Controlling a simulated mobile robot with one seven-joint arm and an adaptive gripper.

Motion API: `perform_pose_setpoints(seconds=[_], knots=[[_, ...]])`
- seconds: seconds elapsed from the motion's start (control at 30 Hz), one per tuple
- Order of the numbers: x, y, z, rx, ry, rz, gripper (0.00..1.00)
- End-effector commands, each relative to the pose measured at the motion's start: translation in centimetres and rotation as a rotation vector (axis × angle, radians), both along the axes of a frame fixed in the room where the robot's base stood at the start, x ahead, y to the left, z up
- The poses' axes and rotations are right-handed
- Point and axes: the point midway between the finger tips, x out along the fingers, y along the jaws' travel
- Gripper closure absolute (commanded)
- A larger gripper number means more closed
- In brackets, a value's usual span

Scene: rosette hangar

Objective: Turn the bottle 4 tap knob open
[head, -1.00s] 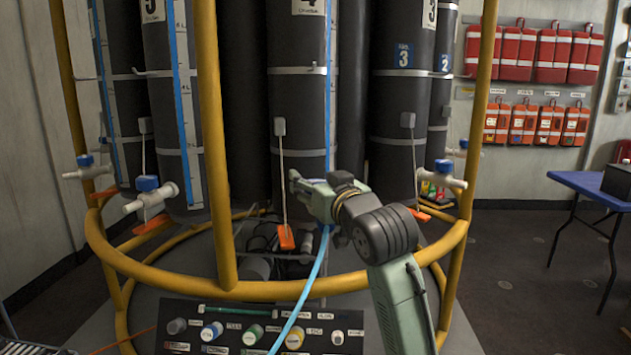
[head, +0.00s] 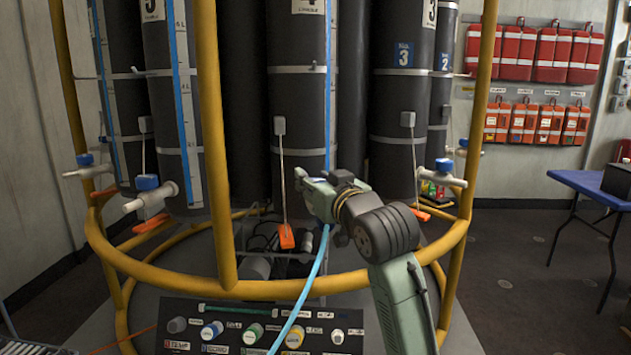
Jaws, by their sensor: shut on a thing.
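Bottle 4 (head: 297,110) is the tall dark grey cylinder in the middle of the rosette, with a white label bearing a 4 at the top of the picture. My gripper (head: 308,186) is at its lower front, shut on the bottle 4 tap knob. The gripper itself hides the knob, so its angle cannot be read. A light blue hose (head: 312,272) hangs from just below the gripper and runs down to the front.
Yellow frame bars (head: 213,130) and a yellow ring (head: 290,290) stand around the bottles. Neighbouring taps with blue knobs (head: 147,182) stick out at left and right. A labelled panel (head: 262,330) with coloured caps is below.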

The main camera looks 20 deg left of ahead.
Motion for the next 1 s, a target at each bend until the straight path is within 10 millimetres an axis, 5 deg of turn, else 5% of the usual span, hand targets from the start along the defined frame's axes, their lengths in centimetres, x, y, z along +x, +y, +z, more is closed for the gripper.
perform_pose_setpoints(seconds=[0.37, 1.0], knots=[[0.11, -0.08, 0.11, 0.002, 0.003, 0.176, 0.93], [0.11, 0.03, 0.38, 0.004, 0.002, 0.777, 0.93]])
